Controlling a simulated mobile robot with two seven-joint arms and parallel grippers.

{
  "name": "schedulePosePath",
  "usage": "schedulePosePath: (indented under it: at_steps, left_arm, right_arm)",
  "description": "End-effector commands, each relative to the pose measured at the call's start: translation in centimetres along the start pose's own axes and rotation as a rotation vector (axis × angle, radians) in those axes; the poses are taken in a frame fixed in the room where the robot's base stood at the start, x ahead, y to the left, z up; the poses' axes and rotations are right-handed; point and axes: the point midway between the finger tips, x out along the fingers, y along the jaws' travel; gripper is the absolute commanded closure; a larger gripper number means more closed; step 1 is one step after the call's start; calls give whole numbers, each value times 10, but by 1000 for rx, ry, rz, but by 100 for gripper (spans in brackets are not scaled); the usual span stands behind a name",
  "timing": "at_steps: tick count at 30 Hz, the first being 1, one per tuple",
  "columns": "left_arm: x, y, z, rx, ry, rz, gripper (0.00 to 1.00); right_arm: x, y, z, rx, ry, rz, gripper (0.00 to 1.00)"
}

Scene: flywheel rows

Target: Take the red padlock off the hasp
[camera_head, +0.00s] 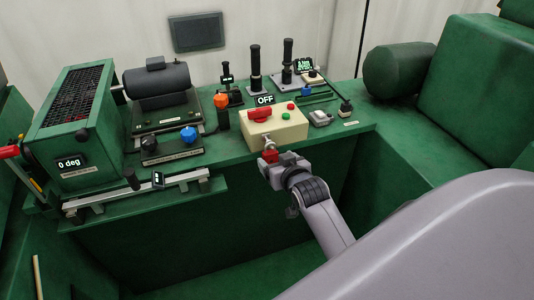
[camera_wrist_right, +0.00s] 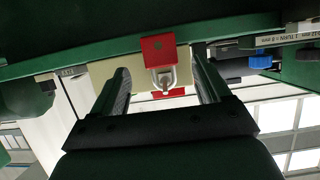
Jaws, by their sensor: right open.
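The red padlock (camera_head: 270,156) hangs at the front of the cream switch box (camera_head: 282,130), partly hidden by my gripper in the head view. In the wrist view the red padlock body (camera_wrist_right: 158,47) and its grey shackle (camera_wrist_right: 165,77) lie between my fingers. The hasp itself is hard to make out. My right gripper (camera_head: 267,163) is at the padlock, open, with one finger on each side; in the wrist view (camera_wrist_right: 160,62) gaps show between the fingers and the padlock. My left gripper is not in view.
Space before the bench is open.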

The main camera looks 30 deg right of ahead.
Motion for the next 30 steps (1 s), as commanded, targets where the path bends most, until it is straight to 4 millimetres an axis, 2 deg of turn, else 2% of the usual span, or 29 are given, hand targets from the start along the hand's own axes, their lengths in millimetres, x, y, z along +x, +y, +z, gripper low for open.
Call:
schedulePosePath:
  at_steps: [5, 15, 20, 27, 28, 30]
  left_arm:
    - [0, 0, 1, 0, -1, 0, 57]
    - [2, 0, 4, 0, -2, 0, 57]
    - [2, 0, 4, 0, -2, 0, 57]
    - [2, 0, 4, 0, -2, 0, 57]
    - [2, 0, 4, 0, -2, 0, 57]
    - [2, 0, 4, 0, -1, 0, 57]
  right_arm:
    - [12, 0, 0, 0, 2, 0, 23]
    - [50, -1, 1, 0, 2, 0, 23]
    - [57, -1, 1, -1, 2, 0, 23]
    - [57, -1, 1, 0, 2, -1, 23]
    - [57, -1, 1, 0, 2, -1, 30]
    - [57, -1, 1, 0, 2, -1, 53]
